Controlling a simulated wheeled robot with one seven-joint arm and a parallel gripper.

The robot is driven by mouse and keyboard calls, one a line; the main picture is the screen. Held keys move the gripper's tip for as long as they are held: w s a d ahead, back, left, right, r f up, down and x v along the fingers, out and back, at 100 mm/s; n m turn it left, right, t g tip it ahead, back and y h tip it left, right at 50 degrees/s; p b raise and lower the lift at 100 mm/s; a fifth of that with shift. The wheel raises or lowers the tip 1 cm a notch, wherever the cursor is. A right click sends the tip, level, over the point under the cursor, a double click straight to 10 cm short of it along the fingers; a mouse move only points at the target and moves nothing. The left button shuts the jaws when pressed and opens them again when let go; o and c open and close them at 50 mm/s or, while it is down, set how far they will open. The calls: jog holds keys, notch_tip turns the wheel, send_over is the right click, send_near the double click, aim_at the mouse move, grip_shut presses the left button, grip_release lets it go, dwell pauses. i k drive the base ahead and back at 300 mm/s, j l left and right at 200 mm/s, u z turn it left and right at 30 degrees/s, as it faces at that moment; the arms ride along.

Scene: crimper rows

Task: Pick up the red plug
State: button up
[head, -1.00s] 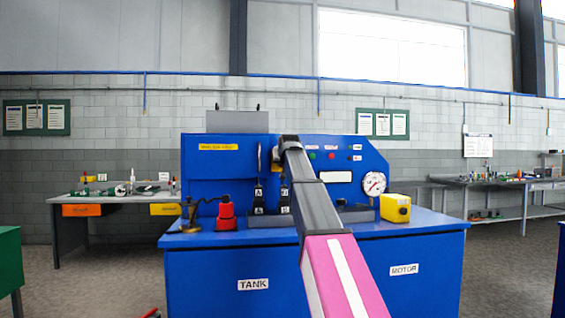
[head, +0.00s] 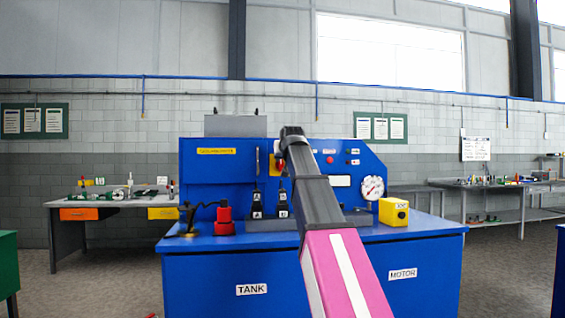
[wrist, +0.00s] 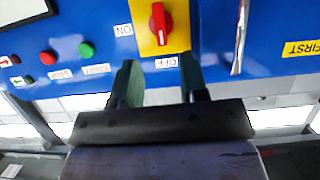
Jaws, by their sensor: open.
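A red block-like piece with a dark top (head: 224,220) stands on the left part of the blue bench top; I cannot tell for sure that it is the red plug. My gripper (wrist: 160,80) is open and empty, in front of the upright blue panel. In the wrist view, a red rotary knob (wrist: 160,23) on a yellow plate (wrist: 143,38) lies just beyond and between the fingertips. In the head view, my gripper's fingers are largely hidden by my arm, to the right of and above the red piece. The wrist view does not show the red piece.
The blue bench (head: 215,275) carries a brass-based black stand (head: 187,222), two black handles (head: 257,206), a yellow box (head: 393,211) and a pressure gauge (head: 372,187). A silver strip (wrist: 241,38) hangs beside the knob. The bench's front left top is clear.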

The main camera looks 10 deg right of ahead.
aim_at(224, 211)
jog(key=k, duration=1)
